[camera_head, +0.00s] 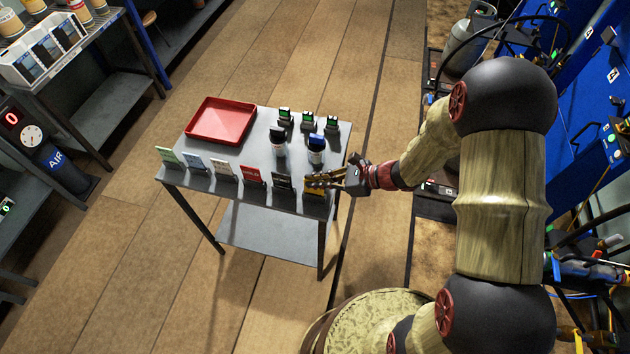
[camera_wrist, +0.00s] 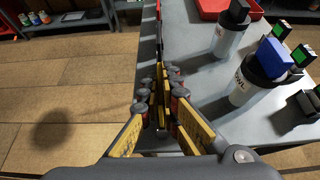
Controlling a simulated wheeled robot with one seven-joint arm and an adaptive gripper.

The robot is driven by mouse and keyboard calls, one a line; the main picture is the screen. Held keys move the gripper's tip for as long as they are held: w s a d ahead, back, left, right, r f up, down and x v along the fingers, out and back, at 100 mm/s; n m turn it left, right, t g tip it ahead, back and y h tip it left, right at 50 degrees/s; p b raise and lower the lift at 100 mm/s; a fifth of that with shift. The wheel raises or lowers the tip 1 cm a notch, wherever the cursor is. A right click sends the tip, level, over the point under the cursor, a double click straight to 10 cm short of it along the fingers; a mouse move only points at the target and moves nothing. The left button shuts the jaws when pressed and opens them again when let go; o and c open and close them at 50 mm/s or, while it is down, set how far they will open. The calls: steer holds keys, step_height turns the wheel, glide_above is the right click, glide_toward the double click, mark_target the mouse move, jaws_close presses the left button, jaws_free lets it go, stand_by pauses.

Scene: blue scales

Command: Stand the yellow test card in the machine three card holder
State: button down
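The yellow test card (camera_head: 316,196) stands at the right end of a row of coloured cards along the front edge of the grey table. My gripper (camera_head: 318,182) is right at this card, reaching in from the right and partly covering it. In the wrist view my gripper's fingers (camera_wrist: 161,90) are close together, with a thin upright edge between them that looks like the card. Whether both fingers press on it cannot be told. Machine three's card holder cannot be picked out; blue machines (camera_head: 592,85) with small white labels stand at the far right.
The grey table (camera_head: 214,165) holds a red tray (camera_head: 221,120), two capped bottles, several small devices with green screens, and other cards, including a red card (camera_head: 253,176) and black card (camera_head: 283,182). Shelves stand at the left. Wooden floor is clear between.

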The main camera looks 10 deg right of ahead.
steer(key=c, duration=2)
jaws_free()
steer(key=shift+o, duration=0.2)
steer(key=v, duration=1.2)
steer(key=shift+f, duration=0.1)
